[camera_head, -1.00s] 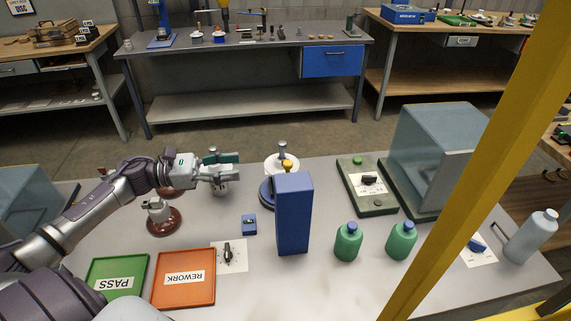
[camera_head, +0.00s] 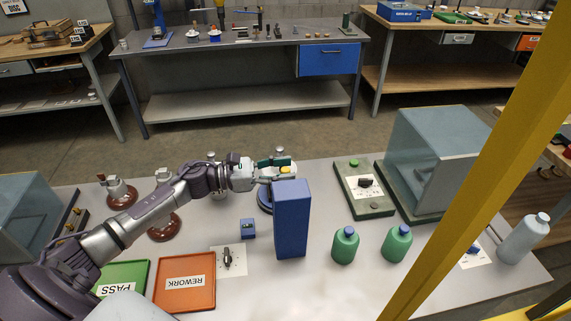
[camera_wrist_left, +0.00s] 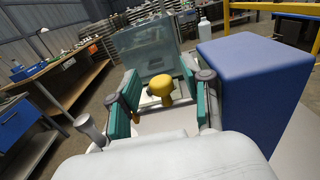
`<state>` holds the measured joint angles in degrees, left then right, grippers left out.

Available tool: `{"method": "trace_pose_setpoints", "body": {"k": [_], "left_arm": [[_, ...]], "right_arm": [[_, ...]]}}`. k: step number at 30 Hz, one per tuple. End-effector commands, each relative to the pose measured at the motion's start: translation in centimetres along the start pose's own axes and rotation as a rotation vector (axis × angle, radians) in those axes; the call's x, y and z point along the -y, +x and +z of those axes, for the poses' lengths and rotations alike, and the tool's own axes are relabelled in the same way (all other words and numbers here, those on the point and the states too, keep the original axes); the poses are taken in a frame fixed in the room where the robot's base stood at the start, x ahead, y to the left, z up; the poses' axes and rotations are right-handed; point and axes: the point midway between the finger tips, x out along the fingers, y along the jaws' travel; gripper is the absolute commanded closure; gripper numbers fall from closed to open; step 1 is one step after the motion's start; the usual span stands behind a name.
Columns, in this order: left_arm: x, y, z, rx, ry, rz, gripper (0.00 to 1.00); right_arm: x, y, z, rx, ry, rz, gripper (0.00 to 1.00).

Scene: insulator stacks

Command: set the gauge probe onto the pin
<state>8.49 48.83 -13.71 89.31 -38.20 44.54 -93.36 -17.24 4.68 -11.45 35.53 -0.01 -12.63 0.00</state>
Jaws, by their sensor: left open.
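The yellow knob (camera_head: 287,170), which looks like the gauge probe's grip, is behind the tall blue box. My left gripper (camera_head: 277,171) is open around it, and in the left wrist view the yellow knob (camera_wrist_left: 160,88) stands between the teal finger pads, with gaps visible on both sides. The probe's lower part is hidden. A metal pin (camera_head: 280,151) rises just behind the gripper from a white insulator stack on a blue base, mostly covered by the gripper. A metal pin (camera_wrist_left: 88,125) shows left of the fingers in the wrist view. My right gripper is not in view.
The tall blue box (camera_head: 291,222) stands close in front of the gripper. Brown-based insulators (camera_head: 163,228) stand left, near my arm. Green bottles (camera_head: 345,246), a green-based device (camera_head: 364,190) and a grey cabinet (camera_head: 428,160) are right. PASS and REWORK trays (camera_head: 160,298) lie at front left.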

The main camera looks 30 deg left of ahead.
Motion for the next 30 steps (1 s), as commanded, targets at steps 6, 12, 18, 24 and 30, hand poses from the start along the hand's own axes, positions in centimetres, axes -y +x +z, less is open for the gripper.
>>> {"method": "trace_pose_setpoints", "body": {"k": [6,12,18,24,30], "left_arm": [[0.0,0.69,-0.04,0.0,0.0,0.0,0.51],[0.0,0.65,-0.06,-0.001,0.0,0.0,0.56],[0.0,0.64,-0.05,-0.001,0.0,0.0,0.9],[0.0,0.63,-0.05,-0.001,0.0,0.0,1.0],[-0.11,0.63,-0.16,-0.001,0.001,0.0,1.0]], "right_arm": [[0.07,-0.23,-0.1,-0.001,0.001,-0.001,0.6],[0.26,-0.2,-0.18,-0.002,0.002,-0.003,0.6],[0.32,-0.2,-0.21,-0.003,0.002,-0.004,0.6],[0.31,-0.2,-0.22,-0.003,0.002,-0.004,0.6],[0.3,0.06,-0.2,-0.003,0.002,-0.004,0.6]]}}
